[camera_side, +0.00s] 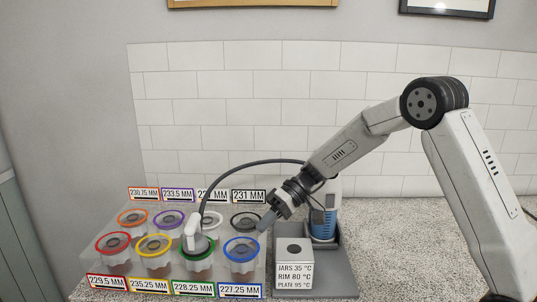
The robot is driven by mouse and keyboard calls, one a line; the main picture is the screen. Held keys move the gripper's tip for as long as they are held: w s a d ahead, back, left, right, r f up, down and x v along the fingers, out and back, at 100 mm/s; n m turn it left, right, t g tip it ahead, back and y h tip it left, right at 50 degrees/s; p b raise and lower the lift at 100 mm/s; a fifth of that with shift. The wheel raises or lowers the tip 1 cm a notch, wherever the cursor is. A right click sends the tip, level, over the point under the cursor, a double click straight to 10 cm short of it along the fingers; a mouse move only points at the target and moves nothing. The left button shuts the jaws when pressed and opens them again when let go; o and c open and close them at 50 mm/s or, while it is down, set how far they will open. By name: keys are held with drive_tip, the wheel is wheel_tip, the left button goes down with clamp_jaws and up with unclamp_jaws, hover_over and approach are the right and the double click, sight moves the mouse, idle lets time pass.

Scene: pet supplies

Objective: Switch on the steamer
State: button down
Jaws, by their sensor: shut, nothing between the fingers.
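The steamer stands right of the jars, with a blue water tank (322,222) on a grey base (335,284). A dark hose (240,162) arches from it to a white steam head (191,236) over the green-rimmed jar (198,262). In front of the tank is a white box (294,258) with a dark round spot on top and a label reading jars 35 °C, rim 80 °C, plate 95 °C. My gripper (267,223) is shut and empty, pointing down-left, above and left of the box, close to the black-ringed jar in the picture. Its gap from the jars cannot be judged.
Several jars with coloured rims stand in two rows, including red (113,243), yellow (154,245), blue (241,249) and black (245,221). Millimetre labels line the front and back. The speckled counter (395,250) is clear to the right; a tiled wall (225,100) is behind.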

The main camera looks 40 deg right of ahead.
sight(330, 202)
drive_tip(key=s+d+r+n+h, duration=0.4)
drive_tip(key=s+d+h, duration=0.1)
drive_tip(key=d+h, duration=0.1)
drive_tip(key=s+d+r+n+t+h, duration=0.1)
drive_tip(key=s+d+r+n+h, duration=0.3)
drive_tip(key=d+h, duration=0.3)
drive_tip(key=shift+s+d+r+n+h, duration=0.3)
drive_tip(key=shift+s+d+n, duration=0.3)
drive_tip(key=shift+d, duration=0.65)
drive_tip(key=w+d+f, duration=0.4)
drive_tip(key=w+f, duration=0.1)
drive_tip(key=f, duration=0.5)
drive_tip(key=shift+w+d, duration=0.2)
drive_tip(key=shift+d, duration=0.15)
